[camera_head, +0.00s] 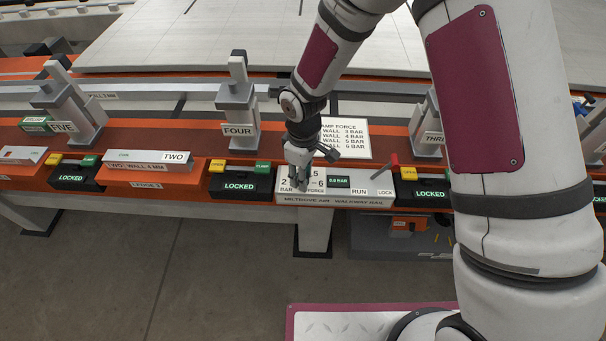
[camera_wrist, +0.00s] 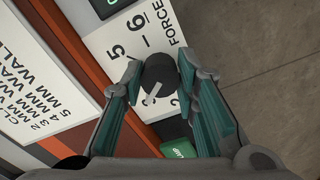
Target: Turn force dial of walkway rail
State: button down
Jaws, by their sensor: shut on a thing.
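The force dial (camera_wrist: 160,76) is a dark round knob with a pale pointer, seen from above in the wrist view. It sits on the white control box (camera_head: 345,201) labelled "Walkway Rail", among the printed numbers of its scale. My gripper (camera_wrist: 163,88) has its two green-padded fingers on either side of the dial and is shut on it. In the head view my gripper (camera_head: 303,181) reaches down to the left end of the box and hides the dial. A small display (camera_head: 339,181) on the box appears to read 0.0 bar, but its digits are tiny.
A red-tipped lever (camera_head: 393,162) stands at the box's right end, near the RUN and LOCK labels. Black LOCKED units (camera_head: 240,186) flank the box. A clamp force chart (camera_head: 345,139) lies behind it. Upright post FOUR (camera_head: 238,105) stands to the left.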

jog(key=shift+n, duration=0.6)
jog(key=c, duration=1.2)
grip_release()
jog(key=shift+c, duration=0.2)
notch_tip(320, 180, up, 12)
